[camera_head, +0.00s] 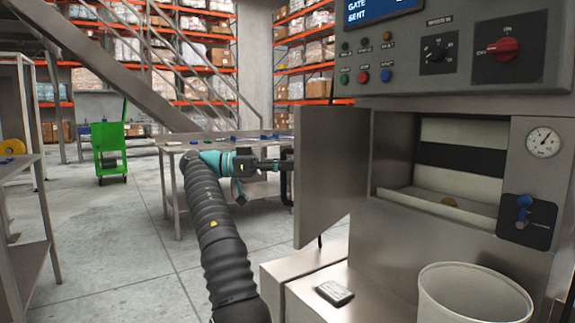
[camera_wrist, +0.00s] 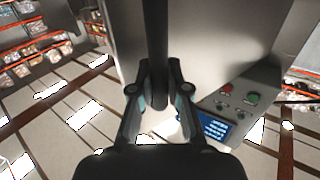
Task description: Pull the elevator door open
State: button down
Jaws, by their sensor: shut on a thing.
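The elevator door (camera_head: 331,178) is a flat grey metal panel. It stands swung out to the left of the elevator housing (camera_head: 398,160), and the opening shows pale and black bands inside. My gripper (camera_head: 284,166) is at the door's left edge, shut on the dark door handle (camera_head: 290,190). In the wrist view the handle (camera_wrist: 155,45) runs as a dark upright bar between the fingers of my gripper (camera_wrist: 160,92). The door (camera_wrist: 120,35) fills the area behind it there.
A control panel (camera_head: 480,50) with knobs and buttons hangs above the opening. A white bucket (camera_head: 472,298) stands at the front right, and a small dark object (camera_head: 335,293) lies on the metal ledge. A table (camera_head: 172,149) stands behind my arm. Open floor (camera_head: 110,230) lies to the left.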

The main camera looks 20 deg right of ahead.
jog(key=shift+w+a+f, duration=0.2)
jog(key=shift+f, duration=0.2)
jog(key=c, duration=1.1)
grip_release()
jog(key=shift+w+a, duration=0.1)
jog(key=shift+c, duration=0.2)
jog(key=shift+r, duration=0.1)
jog(key=shift+s+d+r, duration=0.1)
jog(key=shift+s+d, duration=0.1)
